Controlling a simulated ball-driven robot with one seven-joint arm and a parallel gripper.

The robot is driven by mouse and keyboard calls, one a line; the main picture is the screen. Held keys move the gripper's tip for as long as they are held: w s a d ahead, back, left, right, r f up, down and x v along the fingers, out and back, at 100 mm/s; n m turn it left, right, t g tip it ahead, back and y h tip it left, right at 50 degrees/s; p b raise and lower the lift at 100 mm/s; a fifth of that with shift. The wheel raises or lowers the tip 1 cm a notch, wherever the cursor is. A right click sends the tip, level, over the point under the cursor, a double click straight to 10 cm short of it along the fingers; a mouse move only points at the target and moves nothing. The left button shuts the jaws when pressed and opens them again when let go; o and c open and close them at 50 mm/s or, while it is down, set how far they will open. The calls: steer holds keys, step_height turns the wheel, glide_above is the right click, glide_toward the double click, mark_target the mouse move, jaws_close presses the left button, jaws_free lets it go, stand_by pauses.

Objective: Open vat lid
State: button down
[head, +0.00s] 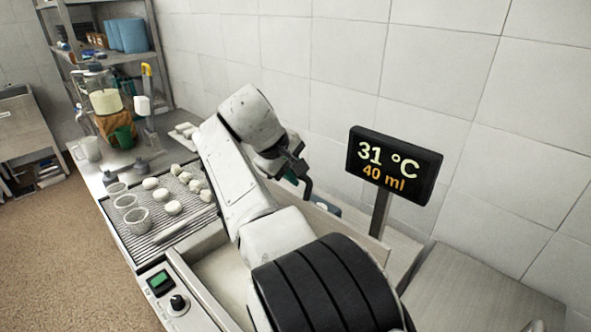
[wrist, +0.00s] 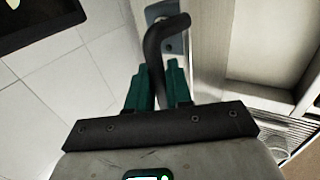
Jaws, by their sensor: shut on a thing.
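My gripper (head: 294,178) is at the back of the vat, close to the tiled wall. In the wrist view, its green fingers (wrist: 160,80) are shut on a dark bent handle (wrist: 153,50), one on each side. The handle is fixed to a pale metal plate (wrist: 174,42). The vat (head: 222,282) shows a cream inside left of my arm, so it stands at least partly uncovered. A pale raised panel (head: 336,228), which looks like the lid, shows behind my arm. My arm hides much of the lid and vat, so its exact angle cannot be told.
A display (head: 394,163) reading 31 °C and 40 ml stands on a post right of my arm. Perforated baskets (head: 137,218) and white lumps (head: 173,207) lie on a ribbed drain tray. A control panel (head: 172,296) is in front. Shelves (head: 112,55) stand at the back left.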

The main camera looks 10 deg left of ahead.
steer(key=shift+s+d+f, duration=0.1)
steer(key=shift+s+f, duration=0.05)
steer(key=shift+f, duration=0.45)
steer(key=c, duration=1.2)
jaws_free()
steer(key=shift+o, duration=0.2)
steer(key=shift+r, duration=0.2)
steer(key=shift+a+r, duration=0.2)
steer(key=shift+s+a+r, duration=0.15)
steer(key=shift+a+r, duration=0.1)
steer(key=shift+r, duration=0.25)
steer(key=b+v, duration=0.2)
steer(key=v, duration=0.7)
steer(key=shift+s+r, duration=0.1)
steer(key=shift+r, duration=0.05)
